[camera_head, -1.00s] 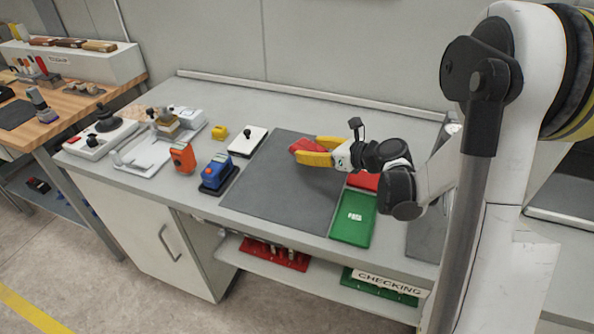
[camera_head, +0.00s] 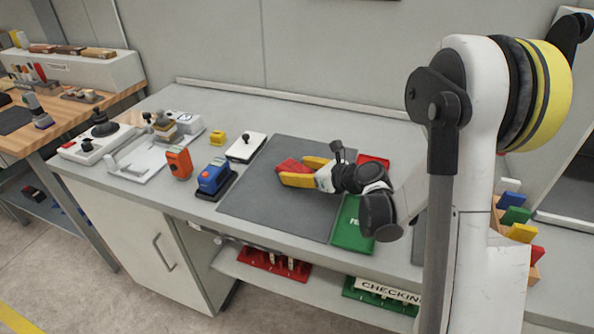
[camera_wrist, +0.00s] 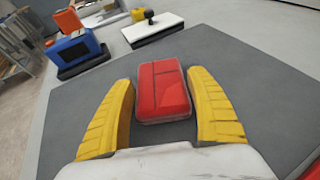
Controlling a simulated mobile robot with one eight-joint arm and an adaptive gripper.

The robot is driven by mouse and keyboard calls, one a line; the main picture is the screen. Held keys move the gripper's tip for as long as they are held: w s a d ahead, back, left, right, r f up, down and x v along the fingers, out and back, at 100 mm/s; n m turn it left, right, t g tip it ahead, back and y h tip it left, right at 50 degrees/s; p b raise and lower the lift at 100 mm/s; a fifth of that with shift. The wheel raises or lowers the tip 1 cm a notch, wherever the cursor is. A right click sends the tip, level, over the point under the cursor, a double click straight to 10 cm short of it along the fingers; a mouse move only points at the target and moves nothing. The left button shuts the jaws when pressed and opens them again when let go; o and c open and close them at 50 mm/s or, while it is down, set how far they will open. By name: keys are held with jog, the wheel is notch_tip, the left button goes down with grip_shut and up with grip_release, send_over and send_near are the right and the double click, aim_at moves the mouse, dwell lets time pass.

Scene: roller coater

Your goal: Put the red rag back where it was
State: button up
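The red rag (camera_head: 289,166) is a folded block between the yellow fingers of my gripper (camera_head: 305,171), over the grey mat (camera_head: 262,200). A red tray or pad (camera_head: 373,160) shows behind my wrist, partly hidden. A green tray (camera_head: 350,235) lies at the mat's right edge, partly covered by my wrist.
Left of the mat stand a blue device (camera_head: 213,178), an orange device (camera_head: 179,162), a white plate with a black knob (camera_head: 246,147) and a small yellow block (camera_head: 217,137). The mat's front left is clear. Coloured blocks (camera_head: 515,215) stand at the right.

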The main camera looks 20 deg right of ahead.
jog(key=shift+o, duration=0.8)
